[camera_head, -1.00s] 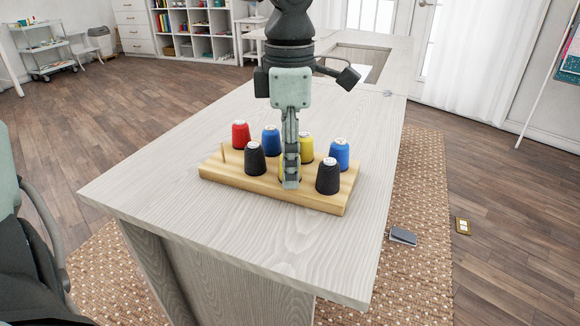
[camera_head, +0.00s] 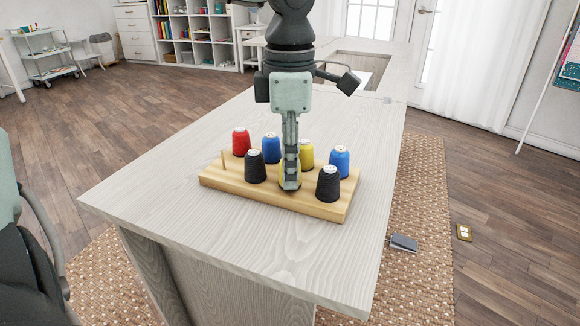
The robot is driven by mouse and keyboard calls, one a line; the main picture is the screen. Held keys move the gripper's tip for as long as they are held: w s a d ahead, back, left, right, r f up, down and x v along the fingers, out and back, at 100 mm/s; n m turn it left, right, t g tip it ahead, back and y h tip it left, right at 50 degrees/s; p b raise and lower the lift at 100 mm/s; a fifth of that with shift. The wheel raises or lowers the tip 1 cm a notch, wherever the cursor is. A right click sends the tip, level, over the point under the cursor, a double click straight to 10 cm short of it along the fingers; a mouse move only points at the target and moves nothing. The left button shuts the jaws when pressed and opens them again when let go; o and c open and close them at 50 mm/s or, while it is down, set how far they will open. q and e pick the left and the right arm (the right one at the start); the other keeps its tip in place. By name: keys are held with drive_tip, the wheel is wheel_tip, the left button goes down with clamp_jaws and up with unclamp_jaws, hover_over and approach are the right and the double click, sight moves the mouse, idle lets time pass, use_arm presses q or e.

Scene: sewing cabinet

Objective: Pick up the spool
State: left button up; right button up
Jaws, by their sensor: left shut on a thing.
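My left gripper (camera_head: 290,184) comes down from the top and is shut at the front middle of the wooden spool rack (camera_head: 225,180). What it holds is hidden behind its fingers, and I cannot tell its colour; its place fits a spool. Around it stand a red spool (camera_head: 241,142), two blue spools (camera_head: 271,148) (camera_head: 339,162), a yellow spool (camera_head: 306,154) partly behind the fingers, and two black spools (camera_head: 255,167) (camera_head: 328,184). One bare peg (camera_head: 223,158) shows at the rack's left. My right gripper is not in view.
The rack stands on a pale wooden cabinet top (camera_head: 180,205), clear at its left and front. A recessed opening (camera_head: 366,61) is at the far end. A woven rug (camera_head: 415,210) and a foot pedal (camera_head: 404,243) lie on the floor at right.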

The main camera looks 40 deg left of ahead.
use_arm(q)
drive_tip(key=shift+r, duration=0.55)
wheel_tip(320, 180, up, 3)
drive_tip(key=shift+f, duration=0.2)
drive_tip(key=s+a+r, duration=0.7)
drive_tip(key=a, duration=0.2)
drive_tip(key=shift+a, duration=0.15)
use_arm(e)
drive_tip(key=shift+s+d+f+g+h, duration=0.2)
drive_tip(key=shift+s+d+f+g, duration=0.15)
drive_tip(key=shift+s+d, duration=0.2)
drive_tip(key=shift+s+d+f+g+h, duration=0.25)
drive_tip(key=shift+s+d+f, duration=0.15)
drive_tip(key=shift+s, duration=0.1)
